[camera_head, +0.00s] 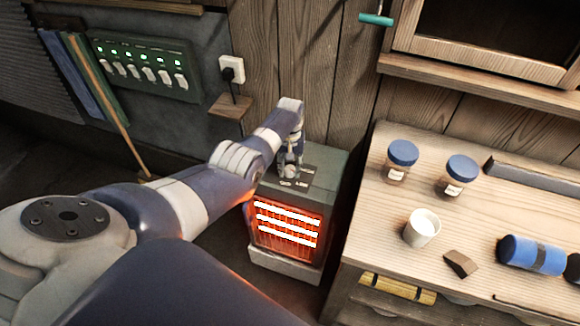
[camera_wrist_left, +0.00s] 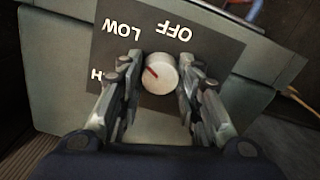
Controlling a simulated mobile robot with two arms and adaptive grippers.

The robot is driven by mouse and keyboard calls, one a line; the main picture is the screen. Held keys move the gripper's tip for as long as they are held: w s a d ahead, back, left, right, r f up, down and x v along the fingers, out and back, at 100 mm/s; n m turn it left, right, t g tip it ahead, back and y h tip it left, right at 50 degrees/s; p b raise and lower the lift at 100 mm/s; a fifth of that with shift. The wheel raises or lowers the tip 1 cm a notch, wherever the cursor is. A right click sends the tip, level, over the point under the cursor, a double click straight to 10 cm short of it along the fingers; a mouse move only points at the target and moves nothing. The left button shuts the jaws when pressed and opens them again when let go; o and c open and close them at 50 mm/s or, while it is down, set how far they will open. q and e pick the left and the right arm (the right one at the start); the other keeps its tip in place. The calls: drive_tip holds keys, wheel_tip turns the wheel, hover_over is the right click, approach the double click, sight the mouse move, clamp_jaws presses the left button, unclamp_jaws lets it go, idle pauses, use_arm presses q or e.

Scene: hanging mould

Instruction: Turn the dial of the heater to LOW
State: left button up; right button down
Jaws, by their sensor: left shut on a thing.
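The heater (camera_head: 318,196) is a grey-green box with glowing orange-white bars on its front. Its round metal dial (camera_wrist_left: 160,74) sits on a dark label plate (camera_wrist_left: 205,50) on top. The plate reads OFF, LOW and a partly hidden label starting with H. The dial's red mark points up and left in the left wrist view, roughly towards LOW. My left gripper (camera_head: 291,172) reaches down onto the heater top. In the left wrist view its fingers (camera_wrist_left: 158,88) are closed on the dial from both sides. My right gripper is not in view.
A wooden workbench (camera_head: 375,220) stands right of the heater, with blue-lidded jars (camera_head: 400,160), a white cup (camera_head: 422,228) and a blue cylinder (camera_head: 532,255). A switch panel (camera_head: 145,66) and a plugged socket (camera_head: 232,70) are on the wall behind.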

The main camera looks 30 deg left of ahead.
sight(290, 169)
use_arm(q)
drive_tip(key=o, duration=1.1)
wheel_tip(290, 169, up, 12)
drive_tip(key=shift+f, duration=0.1)
idle(0.5)
